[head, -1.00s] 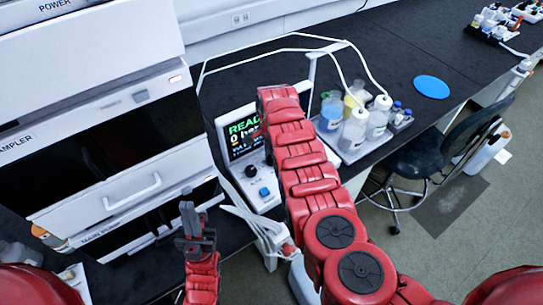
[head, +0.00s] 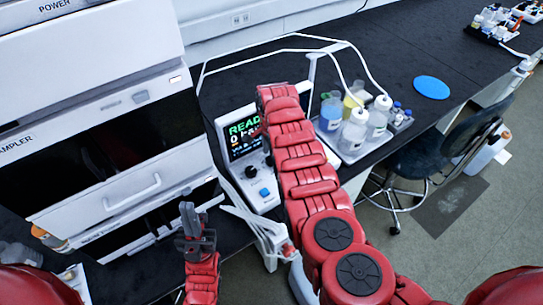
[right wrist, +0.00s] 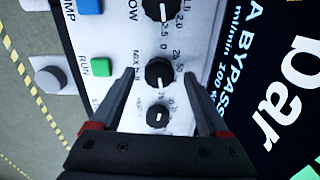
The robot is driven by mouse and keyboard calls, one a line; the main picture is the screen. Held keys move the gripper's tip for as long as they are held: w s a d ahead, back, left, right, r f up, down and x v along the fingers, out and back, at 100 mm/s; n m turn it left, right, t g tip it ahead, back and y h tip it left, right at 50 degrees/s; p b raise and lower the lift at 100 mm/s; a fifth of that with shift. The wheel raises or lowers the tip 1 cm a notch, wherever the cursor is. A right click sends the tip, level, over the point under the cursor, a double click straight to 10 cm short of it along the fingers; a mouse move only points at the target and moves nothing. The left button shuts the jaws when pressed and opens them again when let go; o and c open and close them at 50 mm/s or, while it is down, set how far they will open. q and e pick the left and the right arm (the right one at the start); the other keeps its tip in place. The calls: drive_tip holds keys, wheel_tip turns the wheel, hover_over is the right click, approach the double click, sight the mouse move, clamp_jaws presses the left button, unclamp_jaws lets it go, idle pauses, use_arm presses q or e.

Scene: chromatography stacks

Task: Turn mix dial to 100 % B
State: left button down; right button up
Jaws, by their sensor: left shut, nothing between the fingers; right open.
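The pump unit (head: 262,200) stands on the bench in the head view, its screen (head: 243,135) lit with green "READ..." text. In the right wrist view the black mix dial (right wrist: 158,73) sits on the white panel, with a label that seems to read "MIX" beside it. My right gripper (right wrist: 159,78) is open, its fingertips on either side of this dial; whether they touch it is unclear. The dial's exact setting is hard to read. My right arm hides this gripper in the head view. My left gripper (head: 196,228) is shut and empty, left of the pump.
In the wrist view a larger dial (right wrist: 160,10) and a smaller knob (right wrist: 158,115) flank the mix dial, with a green RUN button (right wrist: 101,67) and blue button (right wrist: 89,6) to the left. Bottles on a tray (head: 350,157) stand right of my arm.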

wheel_tip(320, 180, up, 17)
drive_tip(key=b, duration=0.3)
drive_tip(key=shift+f, duration=0.15)
idle(0.3)
